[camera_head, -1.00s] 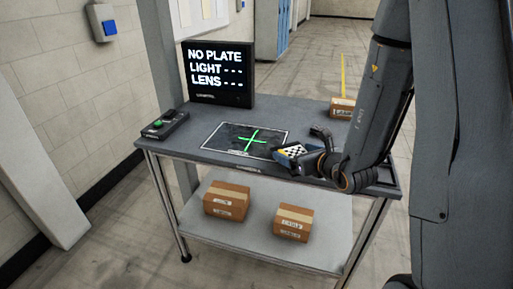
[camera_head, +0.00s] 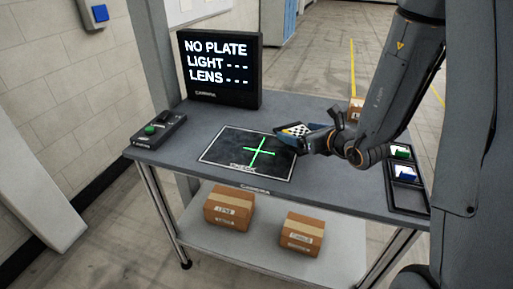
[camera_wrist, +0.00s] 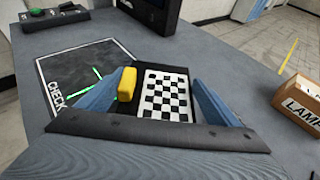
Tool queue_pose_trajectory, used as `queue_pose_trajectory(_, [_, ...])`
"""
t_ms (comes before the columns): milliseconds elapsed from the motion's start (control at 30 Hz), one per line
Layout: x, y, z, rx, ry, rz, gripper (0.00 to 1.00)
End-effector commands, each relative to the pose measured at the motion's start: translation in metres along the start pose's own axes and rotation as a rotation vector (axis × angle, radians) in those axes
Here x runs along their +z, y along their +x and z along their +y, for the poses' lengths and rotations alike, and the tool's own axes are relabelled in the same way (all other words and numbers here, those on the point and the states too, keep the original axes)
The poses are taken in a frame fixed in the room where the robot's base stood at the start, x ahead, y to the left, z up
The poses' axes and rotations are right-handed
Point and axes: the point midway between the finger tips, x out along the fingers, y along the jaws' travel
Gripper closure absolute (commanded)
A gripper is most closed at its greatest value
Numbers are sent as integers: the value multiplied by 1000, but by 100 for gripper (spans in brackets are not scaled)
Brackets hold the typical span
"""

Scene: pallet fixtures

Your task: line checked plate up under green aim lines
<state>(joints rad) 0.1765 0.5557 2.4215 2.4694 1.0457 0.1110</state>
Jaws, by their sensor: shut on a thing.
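The checked plate (camera_wrist: 166,98) is a dark plate with a black and white checkerboard and a yellow block (camera_wrist: 127,84) at its left side in the wrist view. My gripper (camera_wrist: 163,95) is shut on it, with a blue finger on each side. In the head view the plate (camera_head: 296,130) is at the right edge of the dark mat (camera_head: 222,150), held by my gripper (camera_head: 307,137). The green aim lines (camera_head: 260,152) form a cross on the mat, left of the plate. The screen (camera_head: 219,70) reads "NO PLATE", "LIGHT ---", "LENS ---".
A control box (camera_head: 157,129) with a green button stands at the table's left. A tray (camera_head: 406,192) with small coloured pieces lies at the right. A carton (camera_wrist: 302,101) is at the right in the wrist view. Cartons (camera_head: 229,207) sit on the lower shelf.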

Motion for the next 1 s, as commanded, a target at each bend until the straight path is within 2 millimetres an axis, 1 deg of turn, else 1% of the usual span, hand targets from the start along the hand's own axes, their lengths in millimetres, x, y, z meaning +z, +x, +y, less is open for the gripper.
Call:
queue_pose_trajectory(33, [15, 8, 11, 58, -31, -7, 50])
queue_pose_trajectory(100, [30, 17, 30, 153, -72, -7, 50])
queue_pose_trajectory(200, [47, 27, 57, 293, -129, -5, 50])
queue_pose_trajectory(300, [58, 31, 81, 425, -182, -4, 50])
queue_pose_trajectory(400, [65, 32, 101, 540, -229, -3, 50])
queue_pose_trajectory(467, [68, 32, 109, 598, -252, -3, 50])
queue_pose_trajectory(600, [69, 30, 121, 685, -286, -1, 50])
queue_pose_trajectory(700, [65, 31, 125, 713, -295, -1, 50])
queue_pose_trajectory(1000, [26, 46, 126, 718, -296, 0, 50])
